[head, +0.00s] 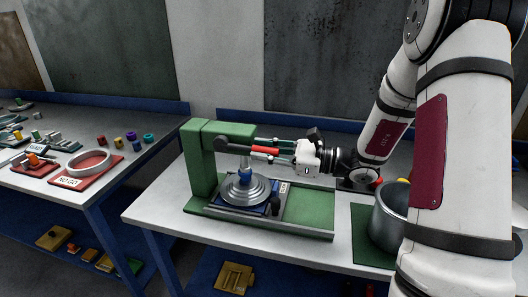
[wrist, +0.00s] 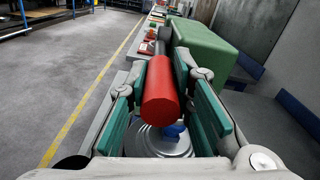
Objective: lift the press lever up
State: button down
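The green press (head: 200,160) stands on the bench, with its post at the left and an arm reaching right. Its dark lever (head: 233,146) ends in a red grip (head: 264,150) and lies about level. The red grip also fills the middle of the wrist view (wrist: 160,92). My gripper (head: 276,149) reaches in from the right, with one finger along each side of the grip. In the wrist view narrow gaps show between the green pads and the grip, so my gripper is open around it. A round stepped metal piece (head: 240,191) sits below the lever.
A grey pot (head: 386,224) stands on a green mat at the right, near my arm. The press base (head: 305,212) has free room at its right end. A second table with a red ring tray (head: 92,160) stands at the left.

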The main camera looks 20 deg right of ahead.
aim_at(259, 147)
jog(key=shift+r, duration=0.15)
jog(key=shift+s+r+g+h+p, duration=0.1)
jog(key=shift+r+g+h+p, duration=0.4)
jog(key=shift+r+h+p, duration=0.55)
jog(key=r+h+p, duration=0.1)
jog(key=r+g+p, duration=0.1)
jog(key=p, duration=0.1)
jog(key=a+r+g+h+p, duration=0.1)
jog(key=r+p, duration=0.1)
jog(key=shift+w+h, duration=0.35)
jog(key=shift+w+a+r+g+h+p, duration=0.25)
jog(key=shift+a+r+g+h+p, duration=0.1)
jog(key=shift+r+g+h+p, duration=0.15)
jog(key=shift+w+a+r+g+h+p, duration=0.3)
jog(key=shift+r+g+h+p, duration=0.15)
jog(key=shift+h+p, duration=0.15)
jog(key=shift+w+a+r+g+h, duration=0.85)
jog(key=shift+a+r+g+h, duration=0.15)
jog(key=shift+h, duration=0.4)
jog(key=c, duration=1.4)
grip_release()
